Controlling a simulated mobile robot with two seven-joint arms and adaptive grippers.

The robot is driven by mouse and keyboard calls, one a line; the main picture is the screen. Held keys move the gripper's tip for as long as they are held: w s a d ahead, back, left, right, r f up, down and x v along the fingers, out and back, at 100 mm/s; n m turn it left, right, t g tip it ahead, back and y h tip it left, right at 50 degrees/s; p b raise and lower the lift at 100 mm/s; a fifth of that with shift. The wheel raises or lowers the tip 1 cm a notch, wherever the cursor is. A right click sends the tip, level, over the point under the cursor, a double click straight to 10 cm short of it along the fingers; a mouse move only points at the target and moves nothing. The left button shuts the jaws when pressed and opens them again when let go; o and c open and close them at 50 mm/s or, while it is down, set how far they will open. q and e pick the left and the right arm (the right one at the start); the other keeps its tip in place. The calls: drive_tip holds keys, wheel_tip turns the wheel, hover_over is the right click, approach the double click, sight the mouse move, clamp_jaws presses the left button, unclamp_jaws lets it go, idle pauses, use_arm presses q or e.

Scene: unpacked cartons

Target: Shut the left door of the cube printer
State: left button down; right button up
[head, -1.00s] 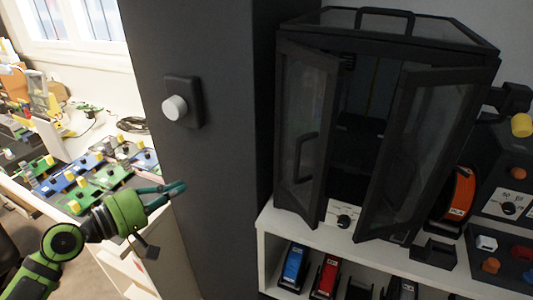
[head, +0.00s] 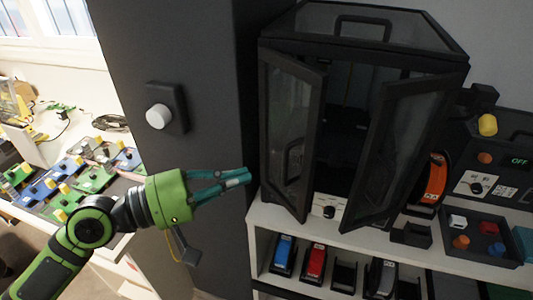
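The cube printer (head: 352,50) is a black framed box with glazed panels, standing on a white shelf unit. Its left door (head: 284,120), a dark-framed pane with a black handle, stands open, swung out toward me. Its right door (head: 400,150) is also open, with a dark gap between the two showing the interior. My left gripper (head: 246,176), with teal fingers on a green wrist, is left of the left door's lower part, apart from it as far as I can see. Its fingertips are close together and hold nothing visible. My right gripper is not in view.
A dark pillar with a white knob (head: 158,116) stands left of the printer. The white shelf (head: 375,240) holds several coloured tools below. A cluttered bench is at far left.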

sight(283, 165)
use_arm(q)
drive_tip(key=p+x, duration=0.2)
drive_tip(key=x, duration=0.3)
drive_tip(key=shift+w+d, duration=0.1)
drive_tip(key=shift+d, duration=0.2)
